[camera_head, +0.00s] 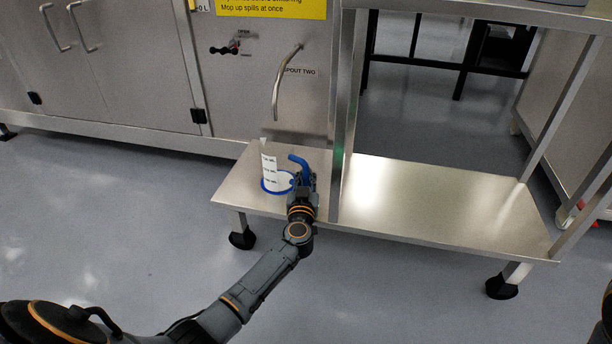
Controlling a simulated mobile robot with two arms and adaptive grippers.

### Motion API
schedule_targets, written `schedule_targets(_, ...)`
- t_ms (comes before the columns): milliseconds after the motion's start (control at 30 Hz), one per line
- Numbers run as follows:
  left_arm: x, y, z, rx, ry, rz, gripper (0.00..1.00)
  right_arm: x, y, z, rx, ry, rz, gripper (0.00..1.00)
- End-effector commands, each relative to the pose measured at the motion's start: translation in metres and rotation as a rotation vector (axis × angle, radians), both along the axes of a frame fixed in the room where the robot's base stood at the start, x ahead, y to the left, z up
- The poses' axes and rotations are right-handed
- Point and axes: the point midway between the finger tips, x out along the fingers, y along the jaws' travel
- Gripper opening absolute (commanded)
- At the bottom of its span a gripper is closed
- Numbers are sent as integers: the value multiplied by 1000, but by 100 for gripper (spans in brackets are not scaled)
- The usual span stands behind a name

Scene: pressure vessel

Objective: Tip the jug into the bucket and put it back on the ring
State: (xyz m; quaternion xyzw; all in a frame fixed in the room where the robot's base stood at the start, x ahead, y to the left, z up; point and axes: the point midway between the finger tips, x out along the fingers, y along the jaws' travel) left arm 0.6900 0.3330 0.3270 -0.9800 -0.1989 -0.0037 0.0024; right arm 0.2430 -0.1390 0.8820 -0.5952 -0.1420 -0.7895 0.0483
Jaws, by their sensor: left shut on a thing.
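The jug (269,170) is white with dark markings and a blue handle (299,161). It stands upright on the low steel shelf at its left end, below the curved spout (284,85) labelled "SPOUT TWO". A blue ring (266,188) shows around the foot of the jug; I cannot tell whether the jug rests fully in it. My left gripper (303,183) is at the right side of the jug, shut on the handle; its fingertips are partly hidden. I see no bucket in this view. My right gripper is not in view.
The low steel shelf (430,205) is bare to the right of an upright post (345,110). Steel cabinets (120,65) stand at the back left, with a small lever (225,49) marked "OPEN". The grey floor (120,220) in front is clear.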

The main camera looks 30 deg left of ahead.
Motion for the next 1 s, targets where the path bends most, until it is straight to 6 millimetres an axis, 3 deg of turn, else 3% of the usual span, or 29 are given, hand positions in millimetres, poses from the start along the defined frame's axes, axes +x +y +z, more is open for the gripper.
schedule_targets(33, 0, 0, -1, 1, -1, 0, 0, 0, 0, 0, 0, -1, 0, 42)
schedule_targets(67, 0, 0, -1, 1, -1, 0, 14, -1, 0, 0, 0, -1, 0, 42)
schedule_targets(200, 0, 0, 0, 0, -1, 0, 43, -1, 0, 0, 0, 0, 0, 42)
schedule_targets(633, -7, -4, -2, -3, 1, -2, 43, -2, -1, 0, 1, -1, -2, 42)
schedule_targets(767, -24, -11, -3, -4, 1, -2, 43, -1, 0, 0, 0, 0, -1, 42)
schedule_targets(1000, -71, -30, -3, -2, 2, -2, 43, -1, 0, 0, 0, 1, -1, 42)
